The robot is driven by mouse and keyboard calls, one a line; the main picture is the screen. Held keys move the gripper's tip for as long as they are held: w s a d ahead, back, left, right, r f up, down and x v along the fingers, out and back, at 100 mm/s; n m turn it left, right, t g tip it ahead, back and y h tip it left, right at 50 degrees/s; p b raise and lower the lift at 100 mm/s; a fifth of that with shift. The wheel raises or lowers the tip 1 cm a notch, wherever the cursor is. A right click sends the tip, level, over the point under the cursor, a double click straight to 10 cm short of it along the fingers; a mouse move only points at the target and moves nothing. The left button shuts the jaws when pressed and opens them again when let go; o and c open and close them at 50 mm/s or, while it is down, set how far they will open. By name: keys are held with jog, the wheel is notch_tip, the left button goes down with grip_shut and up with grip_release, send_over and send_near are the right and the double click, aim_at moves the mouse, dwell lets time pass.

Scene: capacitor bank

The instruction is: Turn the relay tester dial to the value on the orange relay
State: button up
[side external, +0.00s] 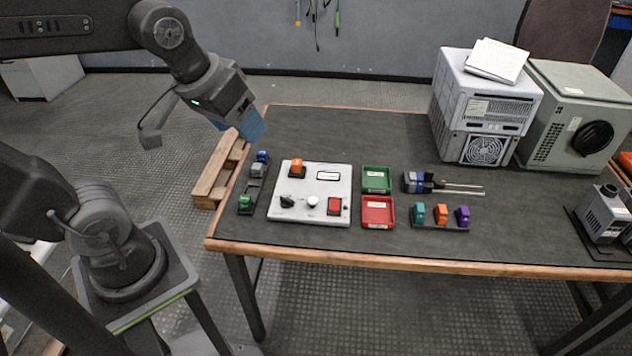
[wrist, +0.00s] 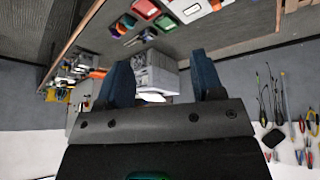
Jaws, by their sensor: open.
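The relay tester (side external: 343,187) is a flat white box on the left part of the table. An orange relay (side external: 297,167) sits at its upper left, beside a small label or display (side external: 328,176); its value is too small to read. A black dial (side external: 287,201) is at the lower left, but its setting cannot be read. A white round knob or button (side external: 312,201) and a red switch (side external: 334,206) are to its right. My gripper (side external: 250,126), with blue fingers, is open and empty, above and left of the tester. Its separated fingers also show in the wrist view (wrist: 161,78).
A rack with blue, grey and green relays (side external: 246,203) stands left of the tester. Green (side external: 377,180) and red (side external: 378,212) trays are to its right. Another rack holds teal, orange and purple relays (side external: 440,214). Large grey machines (side external: 485,110) stand at the back right.

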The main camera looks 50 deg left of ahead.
jog(key=s+m, duration=0.2)
jog(key=s+d+f, duration=0.1)
jog(key=shift+s+m+t, duration=0.15)
jog(key=shift+m+t, duration=0.15)
jog(key=shift+m, duration=0.1)
jog(key=shift+c, duration=0.6)
jog(key=shift+w+f, duration=0.1)
jog(key=shift+w, duration=0.15)
jog(key=shift+c, duration=0.7)
jog(key=w+n, duration=0.1)
jog(key=w, duration=0.1)
jog(key=w+a+f+n+g, duration=0.1)
jog(key=n, duration=0.1)
jog(key=w+a+n, duration=0.1)
jog(key=w+n, duration=0.1)
jog(key=shift+w+a+f, duration=0.15)
jog(key=shift+w+f, duration=0.15)
jog(key=shift+f, duration=0.1)
jog(key=shift+c, duration=0.8)
jog(key=n+g, duration=0.5)
jog(key=n, duration=1.1)
send_over(287, 198)
notch_tip(287, 198, down, 20)
jog(key=r, duration=0.1)
notch_tip(287, 198, down, 14)
jog(key=shift+f, duration=0.1)
